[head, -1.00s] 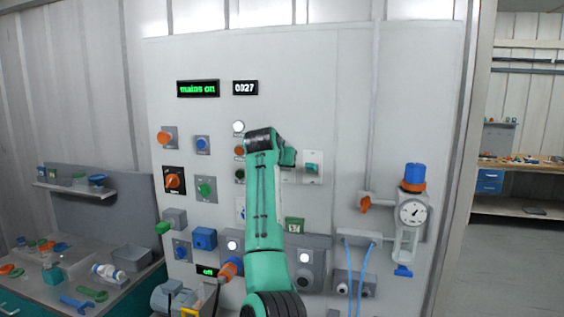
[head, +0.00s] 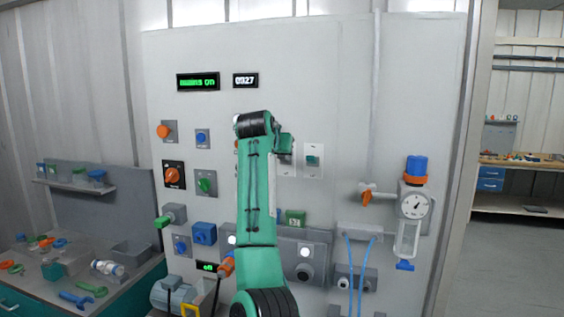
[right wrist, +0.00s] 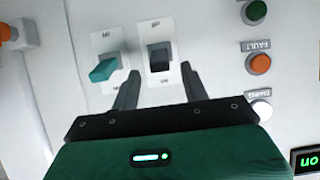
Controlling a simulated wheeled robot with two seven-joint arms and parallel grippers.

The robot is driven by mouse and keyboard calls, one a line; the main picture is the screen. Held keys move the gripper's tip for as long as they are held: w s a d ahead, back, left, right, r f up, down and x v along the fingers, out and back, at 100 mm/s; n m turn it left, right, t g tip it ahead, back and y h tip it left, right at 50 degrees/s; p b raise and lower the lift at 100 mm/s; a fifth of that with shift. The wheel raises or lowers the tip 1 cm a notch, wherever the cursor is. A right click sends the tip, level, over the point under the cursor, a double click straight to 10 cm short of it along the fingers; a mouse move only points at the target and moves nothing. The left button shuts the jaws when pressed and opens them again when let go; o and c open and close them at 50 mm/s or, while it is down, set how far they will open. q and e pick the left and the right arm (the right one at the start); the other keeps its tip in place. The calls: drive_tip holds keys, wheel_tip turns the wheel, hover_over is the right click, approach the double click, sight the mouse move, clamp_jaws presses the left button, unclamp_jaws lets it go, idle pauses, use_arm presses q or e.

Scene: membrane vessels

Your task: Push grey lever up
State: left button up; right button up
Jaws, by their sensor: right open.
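The grey lever (right wrist: 160,57) is a dark grey switch on a white plate on the wall panel, seen in the right wrist view. My right gripper (right wrist: 160,72) is open, with one finger on each side of the lever's plate. The lever appears between the fingertips, with nothing gripped; I cannot tell whether a finger touches it. In the head view my right arm's wrist covers most of the lever's plate (head: 287,168), and the gripper itself is hidden. My left gripper is in neither view.
A teal switch (right wrist: 106,68) on its own plate sits close beside the grey one; it also shows in the head view (head: 312,160). Green, orange and white round lamps or buttons (right wrist: 259,62) line the other side. A gauge unit (head: 413,207) stands at the panel's right.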

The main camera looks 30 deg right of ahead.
drive_tip(key=b+v, duration=0.2)
drive_tip(key=v, duration=0.7)
drive_tip(key=shift+a+b, duration=0.2)
drive_tip(key=shift+b, duration=0.15)
drive_tip(key=shift+s, duration=0.1)
